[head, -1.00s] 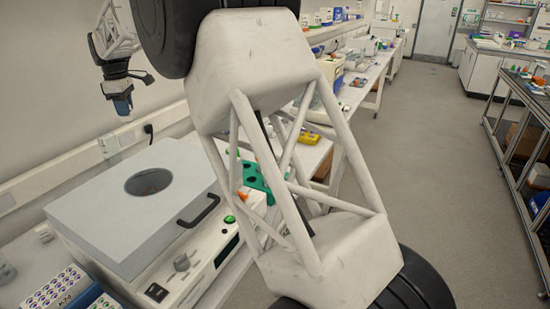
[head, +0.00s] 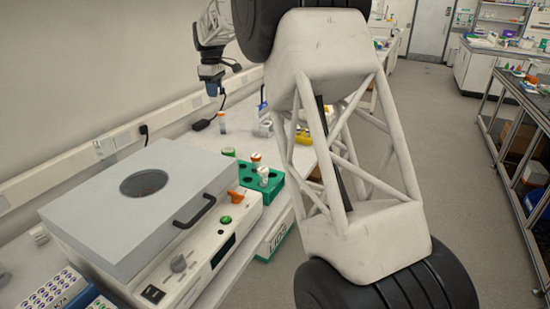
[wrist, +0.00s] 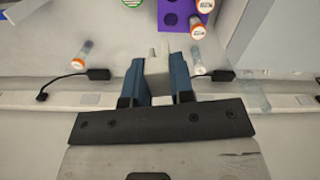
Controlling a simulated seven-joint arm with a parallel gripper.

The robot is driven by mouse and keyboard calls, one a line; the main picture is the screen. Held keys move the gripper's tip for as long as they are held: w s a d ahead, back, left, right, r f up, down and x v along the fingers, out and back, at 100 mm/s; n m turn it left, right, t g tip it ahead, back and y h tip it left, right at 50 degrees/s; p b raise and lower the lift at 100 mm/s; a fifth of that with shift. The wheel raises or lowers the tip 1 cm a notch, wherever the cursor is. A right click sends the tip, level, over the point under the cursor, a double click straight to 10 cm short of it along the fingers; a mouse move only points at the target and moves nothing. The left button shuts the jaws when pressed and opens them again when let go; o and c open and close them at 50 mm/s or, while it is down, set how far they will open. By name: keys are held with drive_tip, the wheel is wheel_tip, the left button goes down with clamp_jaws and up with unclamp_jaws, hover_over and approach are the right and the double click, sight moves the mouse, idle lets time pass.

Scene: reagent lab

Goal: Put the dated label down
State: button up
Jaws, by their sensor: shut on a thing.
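My gripper (head: 212,86) shows in the head view at the upper left, over the back of the bench near the wall. In the wrist view its blue fingers (wrist: 158,78) are shut on a small pale piece (wrist: 158,57) that sticks out past the tips. I take this to be the dated label, but no writing on it can be read. The piece cannot be made out in the head view.
A grey-lidded machine (head: 90,221) fills the bench's left. A green rack (head: 263,187) holds capped vials. An orange-capped tube (head: 222,122) stands behind it. The wrist view shows a purple rack (wrist: 172,20) and a black cable box (wrist: 98,74) near the fingers.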

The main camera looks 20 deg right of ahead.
drive_tip(key=d+m, duration=0.2)
drive_tip(key=d, duration=1.3)
wheel_tip(320, 180, down, 18)
drive_tip(key=shift+d, duration=0.3)
drive_tip(key=shift+s, duration=0.1)
drive_tip(key=shift+f, duration=2.5)
drive_tip(key=shift+f, duration=0.1)
drive_tip(key=shift+f, duration=2.4)
drive_tip(key=shift+f, duration=0.1)
